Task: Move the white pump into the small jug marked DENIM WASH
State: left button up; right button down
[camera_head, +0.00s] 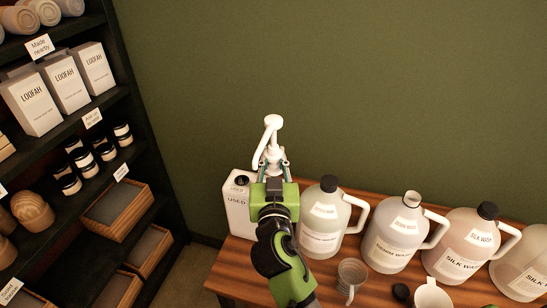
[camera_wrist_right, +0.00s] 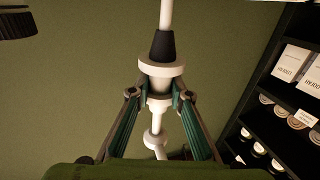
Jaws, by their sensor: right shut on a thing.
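The white pump (camera_head: 272,125) is upright, its nozzle bent to the lower left. My right gripper (camera_head: 272,168) is shut on the pump's collar. The wrist view shows the pump (camera_wrist_right: 160,68) between the two fingers of the right gripper (camera_wrist_right: 160,95), with a black section and white tube. The jug marked DENIM WASH (camera_head: 388,243) stands on the wooden table to the right of the gripper. Its neck appears open, without a black cap. The pump is apart from this jug. My left gripper is not in view.
A white USED container (camera_head: 238,210) stands just left of my right gripper. A jug with a black cap (camera_head: 322,218) is between the gripper and the DENIM WASH jug. SILK WASH jugs (camera_head: 465,245) are further right. A metal cup (camera_head: 351,275) is in front. Shelves (camera_head: 120,120) are left.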

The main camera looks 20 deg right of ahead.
aim_at(274, 135)
jog(key=shift+r+p, duration=2.6)
jog(key=shift+r, duration=1)
